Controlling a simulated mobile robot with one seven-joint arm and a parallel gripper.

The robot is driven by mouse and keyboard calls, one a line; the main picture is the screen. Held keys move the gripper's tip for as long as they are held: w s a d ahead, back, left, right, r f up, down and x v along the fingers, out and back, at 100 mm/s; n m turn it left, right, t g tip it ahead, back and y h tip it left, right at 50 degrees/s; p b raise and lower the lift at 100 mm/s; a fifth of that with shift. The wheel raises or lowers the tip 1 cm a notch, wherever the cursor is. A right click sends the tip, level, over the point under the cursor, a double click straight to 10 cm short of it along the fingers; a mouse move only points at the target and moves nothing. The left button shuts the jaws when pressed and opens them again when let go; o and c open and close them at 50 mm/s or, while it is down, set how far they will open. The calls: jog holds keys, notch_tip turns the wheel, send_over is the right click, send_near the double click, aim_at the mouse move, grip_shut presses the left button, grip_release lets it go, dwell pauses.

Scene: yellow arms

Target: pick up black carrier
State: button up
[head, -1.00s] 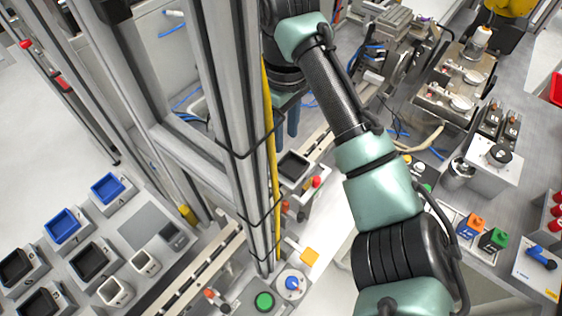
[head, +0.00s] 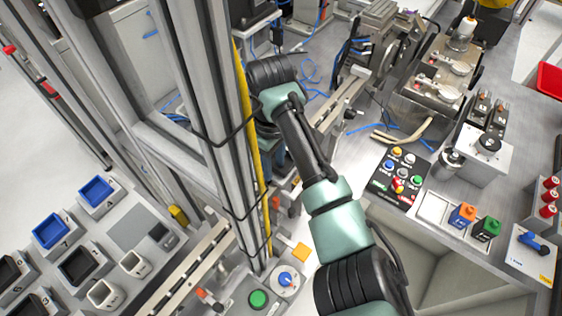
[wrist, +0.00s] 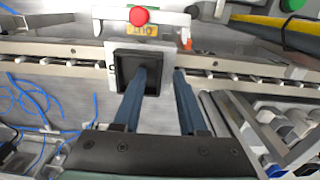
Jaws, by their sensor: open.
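A black square carrier (wrist: 128,78) with a raised rim sits on a white plate on the conveyor, in the wrist view. My gripper (wrist: 161,72) is open, its two blue fingers reaching toward the carrier from below in that view. The left finger overlaps the carrier's inside, and the right finger is beyond its right edge. I cannot tell whether either finger touches it. In the head view my arm hides this carrier and my fingertips. Other black carriers (head: 80,264) sit in grey holders at the lower left of the head view.
A red button (wrist: 139,16) and a yellow label stand just behind the carrier. The metal column (head: 205,120) with a yellow strip rises close left of my arm. A black button panel (head: 398,178) is on the right. Blue carriers (head: 96,191) stand at far left.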

grip_shut()
jog(key=shift+r, duration=0.1)
dwell(1.2)
